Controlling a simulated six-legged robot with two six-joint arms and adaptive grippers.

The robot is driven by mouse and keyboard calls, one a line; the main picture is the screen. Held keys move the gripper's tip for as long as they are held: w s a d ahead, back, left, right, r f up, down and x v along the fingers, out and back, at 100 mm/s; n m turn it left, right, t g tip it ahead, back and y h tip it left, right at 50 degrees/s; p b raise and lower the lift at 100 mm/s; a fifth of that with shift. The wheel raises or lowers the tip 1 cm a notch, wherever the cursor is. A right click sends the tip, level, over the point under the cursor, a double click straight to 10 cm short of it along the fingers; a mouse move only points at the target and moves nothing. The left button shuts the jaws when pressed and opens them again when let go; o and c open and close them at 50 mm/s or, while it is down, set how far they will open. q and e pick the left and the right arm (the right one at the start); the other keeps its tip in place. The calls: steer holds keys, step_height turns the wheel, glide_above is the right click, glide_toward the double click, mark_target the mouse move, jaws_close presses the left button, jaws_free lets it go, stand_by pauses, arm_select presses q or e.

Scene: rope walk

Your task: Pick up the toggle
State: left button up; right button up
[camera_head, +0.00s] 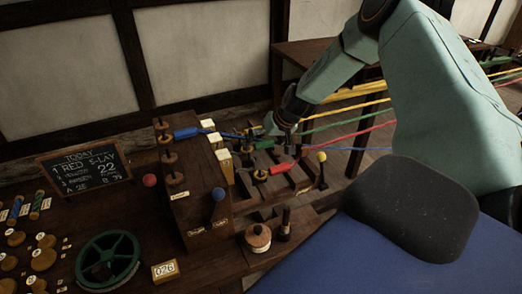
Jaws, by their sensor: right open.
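No piece is clearly marked as the toggle, and I cannot tell which small part it is. My right gripper (272,127) reaches in from the upper right and is open. It is over the rope frame, close to a small green piece (264,144) and a yellow strand. A red cylinder (281,168) lies lower on the frame, and a blue cylinder (187,133) lies to its upper left. A dark upright peg (285,224) stands at the front beside a round wooden spool (258,238). My left gripper is not in view.
The wooden block (200,200) has red, blue and yellow ball knobs around it. A green wheel (107,259), a number card (165,271), a chalkboard (84,168) and several wooden bobbins (42,259) crowd the left bench. Taut coloured ropes (345,124) run off to the right.

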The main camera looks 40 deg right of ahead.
mark_target(265, 145)
steer(key=shift+s+r, duration=0.15)
steer(key=shift+s, duration=0.05)
steer(key=shift+c, duration=0.2)
steer(key=shift+w, duration=0.2)
steer(key=c, duration=0.6)
steer(key=shift+s, duration=0.2)
steer(key=c, duration=0.5)
steer(key=shift+w, duration=0.15)
step_height(265, 145, up, 10)
steer(key=p, duration=0.8)
steer(key=shift+p, duration=0.4)
